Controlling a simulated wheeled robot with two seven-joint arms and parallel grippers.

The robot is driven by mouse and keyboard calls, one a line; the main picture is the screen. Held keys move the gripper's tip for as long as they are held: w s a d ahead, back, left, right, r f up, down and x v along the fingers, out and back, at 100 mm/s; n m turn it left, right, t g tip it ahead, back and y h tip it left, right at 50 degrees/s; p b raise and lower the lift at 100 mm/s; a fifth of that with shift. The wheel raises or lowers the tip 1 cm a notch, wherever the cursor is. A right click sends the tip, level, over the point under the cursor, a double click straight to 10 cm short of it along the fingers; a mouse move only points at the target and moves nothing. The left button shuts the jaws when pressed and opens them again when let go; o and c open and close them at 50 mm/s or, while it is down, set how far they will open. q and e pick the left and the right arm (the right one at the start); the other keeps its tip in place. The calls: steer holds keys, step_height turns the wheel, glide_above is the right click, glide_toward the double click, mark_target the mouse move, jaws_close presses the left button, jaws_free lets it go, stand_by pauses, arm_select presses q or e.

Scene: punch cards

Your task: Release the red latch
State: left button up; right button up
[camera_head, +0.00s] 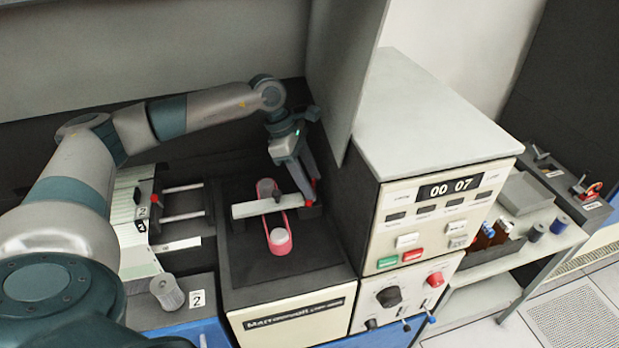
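A small red part (309,204), which looks like the red latch, sits at the right end of a pale bar (256,207) on the dark machine top. My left gripper (308,192) reaches down from above, with its fingertips right at this red part. The fingers partly hide it, and I cannot tell whether they touch or grip it. The bar lies across a pink loop-shaped piece (280,246) with round pale spools. Another small red knob (155,198) is on the card unit at the left. My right gripper is not in view.
A tall cream console (440,220) with a "00 07" display stands close to the right of the gripper. A grey panel (345,60) rises behind it. A grey cylinder (167,292) stands at the lower left. A shelf with bottles (490,235) is farther right.

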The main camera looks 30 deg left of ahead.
arm_select(q)
steer(key=c, duration=0.5)
steer(key=shift+c, duration=0.3)
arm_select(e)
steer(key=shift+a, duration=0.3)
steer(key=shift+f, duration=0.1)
arm_select(q)
steer(key=shift+f+n+t+b, duration=0.25)
steer(key=shift+n+b, duration=0.45)
steer(key=shift+b, duration=0.55)
steer(key=n+t+b, duration=0.1)
steer(key=n+b, duration=0.1)
steer(key=b, duration=0.1)
steer(key=shift+n+y+b, duration=0.3)
steer(key=shift+y+b, duration=0.05)
steer(key=shift+y, duration=0.05)
steer(key=shift+s+d+r+n+t+b, duration=0.1)
steer(key=shift+r+n+t+b, duration=0.2)
steer(key=shift+n+b, duration=0.6)
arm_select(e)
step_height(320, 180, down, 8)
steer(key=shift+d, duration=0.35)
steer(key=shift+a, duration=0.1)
arm_select(q)
steer(key=o, duration=1)
steer(key=shift+y, duration=0.3)
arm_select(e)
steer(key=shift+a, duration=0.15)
arm_select(q)
steer(key=shift+o, duration=0.2)
